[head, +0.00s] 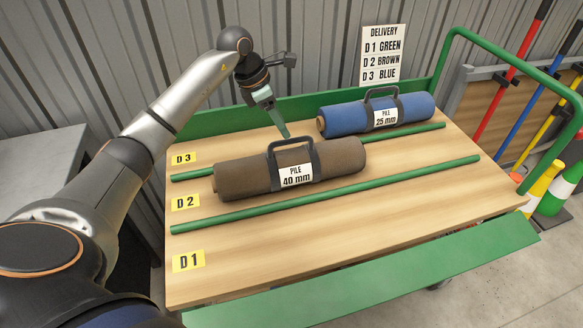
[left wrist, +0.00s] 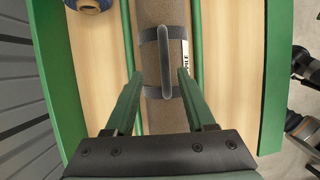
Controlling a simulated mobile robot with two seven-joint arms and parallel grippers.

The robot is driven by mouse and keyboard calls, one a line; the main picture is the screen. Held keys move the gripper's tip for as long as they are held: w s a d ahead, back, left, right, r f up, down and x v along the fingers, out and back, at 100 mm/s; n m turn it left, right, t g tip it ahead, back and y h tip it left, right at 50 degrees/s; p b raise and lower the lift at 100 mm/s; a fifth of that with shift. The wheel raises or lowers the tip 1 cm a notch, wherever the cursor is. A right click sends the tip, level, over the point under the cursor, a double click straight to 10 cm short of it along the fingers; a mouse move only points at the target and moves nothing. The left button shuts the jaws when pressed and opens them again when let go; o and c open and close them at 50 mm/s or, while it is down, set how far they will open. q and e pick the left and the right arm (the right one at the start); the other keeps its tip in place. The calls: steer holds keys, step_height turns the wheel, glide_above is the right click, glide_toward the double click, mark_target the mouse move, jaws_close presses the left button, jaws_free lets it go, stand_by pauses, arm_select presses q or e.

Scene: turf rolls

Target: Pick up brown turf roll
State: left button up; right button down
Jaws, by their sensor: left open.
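The brown turf roll (head: 240,176) lies in lane D2 on the wooden cart deck, with a dark strap, a carry handle (head: 291,150) and a label reading "PILE 40 mm". My left gripper (head: 284,132) is above and just behind the roll, pointing down. In the left wrist view its two green fingers (left wrist: 159,75) are apart, and the roll (left wrist: 159,14) and its handle (left wrist: 165,62) show between them. The fingers hold nothing. My right gripper is in neither view.
A blue turf roll (head: 346,119) labelled "PILE 25 mm" lies in lane D3 behind. Green rails (head: 270,207) divide the lanes. Lane D1 (head: 330,235) is empty. A delivery sign (head: 382,54) lists D1 green, D2 brown, D3 blue. Poles and cones stand at the right.

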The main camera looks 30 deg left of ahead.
mark_target(291, 140)
arm_select(q)
steer(key=x, duration=0.6)
steer(key=shift+s+d+f, duration=0.15)
steer(key=shift+d+f, duration=0.1)
steer(key=shift+d, duration=0.15)
jaws_close()
stand_by(1.0)
steer(key=shift+r, duration=0.2)
